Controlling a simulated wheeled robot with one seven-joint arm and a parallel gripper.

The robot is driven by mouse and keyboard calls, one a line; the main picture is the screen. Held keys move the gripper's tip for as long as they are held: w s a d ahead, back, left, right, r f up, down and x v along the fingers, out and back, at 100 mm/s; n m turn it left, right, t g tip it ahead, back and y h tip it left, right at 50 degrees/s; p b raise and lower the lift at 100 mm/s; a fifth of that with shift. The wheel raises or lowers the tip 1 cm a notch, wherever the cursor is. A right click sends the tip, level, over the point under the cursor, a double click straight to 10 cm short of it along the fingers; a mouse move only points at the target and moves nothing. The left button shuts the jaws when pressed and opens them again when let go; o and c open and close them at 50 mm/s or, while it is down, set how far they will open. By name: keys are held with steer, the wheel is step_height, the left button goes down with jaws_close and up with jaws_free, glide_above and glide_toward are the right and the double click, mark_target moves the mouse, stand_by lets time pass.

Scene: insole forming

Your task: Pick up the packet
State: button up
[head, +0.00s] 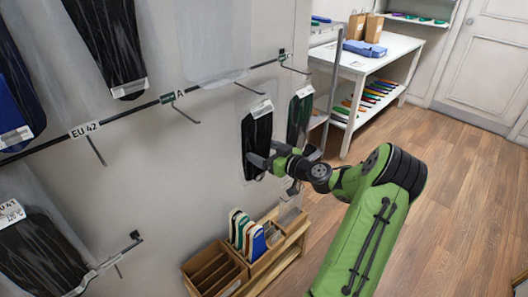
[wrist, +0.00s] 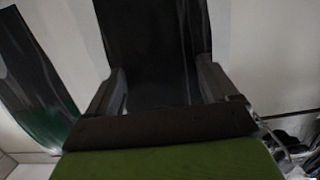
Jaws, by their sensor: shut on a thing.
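A black packet (head: 257,137) with a white label at its top is upright in front of the wall, below the upper rail. My gripper (head: 255,164) is shut on the lower part of this packet. In the wrist view the black packet (wrist: 152,50) stands between my two fingers (wrist: 160,92), one along each side edge. Whether its top still hangs on a hook cannot be told. A dark green packet (head: 298,118) hangs just to the right; its edge also shows at the left of the wrist view (wrist: 32,75).
More packets hang on the left, such as a black one (head: 105,40). Empty hooks (head: 187,112) stick out from the rail. A wooden box with coloured insoles (head: 246,236) stands low below my gripper.

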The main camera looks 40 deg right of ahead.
steer(key=s, duration=1.8)
steer(key=shift+d+r, duration=0.25)
steer(key=shift+r, duration=0.15)
